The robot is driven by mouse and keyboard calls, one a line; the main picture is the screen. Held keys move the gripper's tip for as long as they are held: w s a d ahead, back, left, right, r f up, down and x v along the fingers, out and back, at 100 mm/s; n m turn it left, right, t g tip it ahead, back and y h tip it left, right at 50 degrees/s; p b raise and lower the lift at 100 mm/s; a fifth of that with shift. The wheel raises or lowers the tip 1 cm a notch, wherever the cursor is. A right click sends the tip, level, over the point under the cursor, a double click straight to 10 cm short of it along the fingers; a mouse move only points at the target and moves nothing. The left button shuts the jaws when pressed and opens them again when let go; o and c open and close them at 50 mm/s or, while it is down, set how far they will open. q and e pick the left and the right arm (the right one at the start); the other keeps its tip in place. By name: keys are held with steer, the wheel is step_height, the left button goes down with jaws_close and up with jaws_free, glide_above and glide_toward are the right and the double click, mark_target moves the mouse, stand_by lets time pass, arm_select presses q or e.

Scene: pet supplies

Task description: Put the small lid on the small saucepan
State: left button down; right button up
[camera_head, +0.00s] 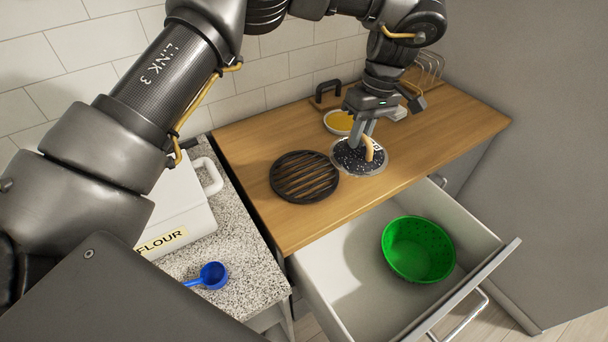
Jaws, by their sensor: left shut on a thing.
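A dark speckled round lid (346,160) with a pale rim and a tan handle (369,149) is at the middle of the wooden counter. My left gripper (364,141) comes down from above and is shut on the tan handle. The lid looks low, at or just above the counter; I cannot tell whether it touches anything beneath. I cannot make out a small saucepan; one could be hidden under the lid or behind my arm. My right gripper is not in view.
A black slatted round trivet (304,177) lies left of the lid on the wooden counter (450,125). A yellow-filled dish (340,122) stands behind. An open drawer (345,262) holds a green basket (418,249). A blue scoop (213,275) and flour box (180,210) are at left.

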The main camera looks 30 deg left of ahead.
arm_select(q)
steer(key=shift+w+a+r, duration=0.1)
steer(key=shift+w, duration=0.05)
steer(key=shift+a, duration=0.25)
steer(key=a+f+p, duration=0.3)
steer(key=a+f, duration=0.6)
steer(key=a, duration=0.3)
steer(key=shift+w+a, duration=0.15)
steer(key=shift+a, duration=0.2)
steer(key=f+p, duration=0.1)
steer(key=f, duration=0.1)
steer(key=f+p, duration=0.1)
steer(key=shift+a+f, duration=0.35)
steer(key=shift+a, duration=0.05)
steer(key=shift+f, duration=0.2)
